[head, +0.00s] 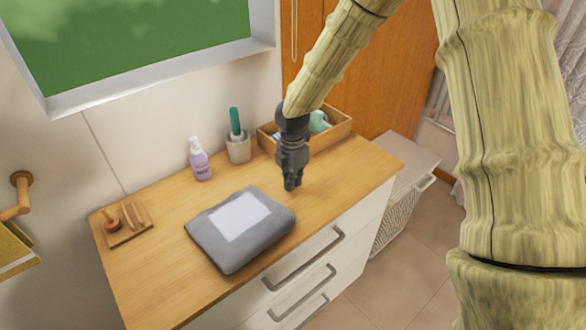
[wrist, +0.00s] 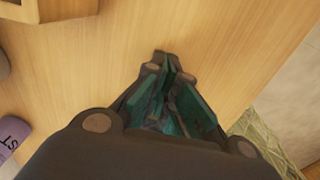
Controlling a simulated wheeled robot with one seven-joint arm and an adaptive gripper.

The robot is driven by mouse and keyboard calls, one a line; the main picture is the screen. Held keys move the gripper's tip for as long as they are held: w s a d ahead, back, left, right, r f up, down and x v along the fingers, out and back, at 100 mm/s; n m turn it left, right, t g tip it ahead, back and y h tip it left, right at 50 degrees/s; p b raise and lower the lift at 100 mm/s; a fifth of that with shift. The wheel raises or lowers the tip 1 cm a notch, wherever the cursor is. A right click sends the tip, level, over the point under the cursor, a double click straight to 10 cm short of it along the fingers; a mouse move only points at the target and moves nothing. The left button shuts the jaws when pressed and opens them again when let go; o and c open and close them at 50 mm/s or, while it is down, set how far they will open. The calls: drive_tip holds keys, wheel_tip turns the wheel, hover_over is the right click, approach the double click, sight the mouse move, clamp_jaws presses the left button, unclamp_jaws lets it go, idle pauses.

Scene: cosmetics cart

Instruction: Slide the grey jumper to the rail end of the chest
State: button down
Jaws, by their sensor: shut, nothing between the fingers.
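The grey jumper (head: 262,240) lies folded flat on the wooden top of the chest (head: 165,265), near its front edge, with a pale rectangle on its upper face. The rail (head: 18,205), a wooden peg or bar with a yellow cloth, is on the wall at the left, beyond the chest's left end. My gripper (head: 291,184) is shut and empty, pointing down above the chest top, to the right of the jumper and apart from it. In the wrist view my gripper (wrist: 166,62) shows closed fingers over bare wood. The jumper is not in the wrist view.
A wooden tray (head: 143,232) with small tools lies at the chest's left end. A purple bottle (head: 200,160), a cup with a green-handled item (head: 238,148) and a wooden box (head: 338,132) stand along the back. A light hamper (head: 400,200) stands beyond the right end.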

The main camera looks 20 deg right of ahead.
sight(245, 205)
drive_tip(key=shift+s+a+f, duration=0.1)
drive_tip(key=shift+a+f, duration=0.15)
drive_tip(key=shift+f, duration=0.05)
drive_tip(key=shift+s+a+f+p, duration=0.1)
drive_tip(key=shift+s+a+p, duration=0.2)
drive_tip(key=shift+a, duration=0.5)
drive_tip(key=shift+s+a+p, duration=0.3)
drive_tip(key=shift+a, duration=0.45)
drive_tip(key=s+a+p, duration=0.1)
drive_tip(key=s+a, duration=0.1)
drive_tip(key=a, duration=0.3)
drive_tip(key=s+a, duration=0.1)
drive_tip(key=a, duration=0.4)
drive_tip(key=s+a+p, duration=0.1)
drive_tip(key=s+a, duration=0.1)
drive_tip(key=a, duration=0.3)
drive_tip(key=shift+s+a+p, duration=0.25)
drive_tip(key=shift+s+p, duration=0.1)
drive_tip(key=d, duration=0.1)
drive_tip(key=w+d+p, duration=0.1)
drive_tip(key=d, duration=0.1)
drive_tip(key=shift+w+d, duration=0.15)
drive_tip(key=shift+d, duration=0.1)
drive_tip(key=shift+w+d+r, duration=0.15)
drive_tip(key=shift+d+r, duration=0.05)
drive_tip(key=shift+r, duration=0.1)
wheel_tip(245, 205, up, 9)
drive_tip(key=shift+r+b, duration=0.2)
drive_tip(key=shift+b, duration=0.75)
